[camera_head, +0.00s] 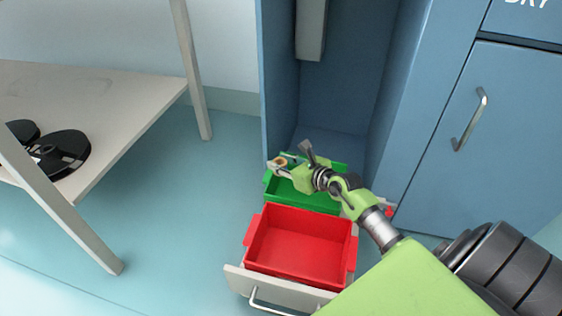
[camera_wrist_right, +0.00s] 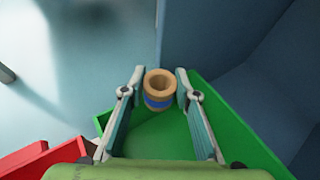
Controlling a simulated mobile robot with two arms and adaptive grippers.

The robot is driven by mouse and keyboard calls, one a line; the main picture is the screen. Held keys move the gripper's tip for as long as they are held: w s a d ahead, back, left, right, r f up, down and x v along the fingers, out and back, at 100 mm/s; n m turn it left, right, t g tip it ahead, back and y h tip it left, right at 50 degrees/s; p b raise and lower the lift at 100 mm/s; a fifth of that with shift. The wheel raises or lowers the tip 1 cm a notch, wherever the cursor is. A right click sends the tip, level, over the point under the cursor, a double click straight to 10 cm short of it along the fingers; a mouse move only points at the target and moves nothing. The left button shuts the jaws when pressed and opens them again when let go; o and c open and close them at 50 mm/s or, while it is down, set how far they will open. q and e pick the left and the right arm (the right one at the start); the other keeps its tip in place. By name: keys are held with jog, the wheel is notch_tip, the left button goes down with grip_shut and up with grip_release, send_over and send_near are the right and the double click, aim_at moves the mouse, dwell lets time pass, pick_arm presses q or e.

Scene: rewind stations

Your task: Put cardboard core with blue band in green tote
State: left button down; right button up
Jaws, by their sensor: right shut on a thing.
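The cardboard core (camera_head: 280,161) is a short tan tube with flared ends; its blue band shows in the right wrist view (camera_wrist_right: 158,101). My right gripper (camera_wrist_right: 160,78) is shut on the core, with one finger on each side. The green tote (camera_head: 322,203) stands behind the red one, and it also fills the lower middle of the right wrist view (camera_wrist_right: 245,143). In the head view the core is over the far left part of the green tote, near its rim. My right arm hides part of the tote. My left gripper is not in view.
A red tote (camera_head: 301,246), empty where visible, sits in front of the green one, in a pulled-out drawer (camera_head: 280,290). Blue cabinet walls (camera_head: 281,80) rise close behind and beside the green tote. A pale table (camera_head: 110,95) with black reels (camera_head: 62,155) stands at left.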

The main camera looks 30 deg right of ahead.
jog(key=o, duration=0.9)
jog(key=shift+f, duration=0.15)
jog(key=shift+c, duration=0.2)
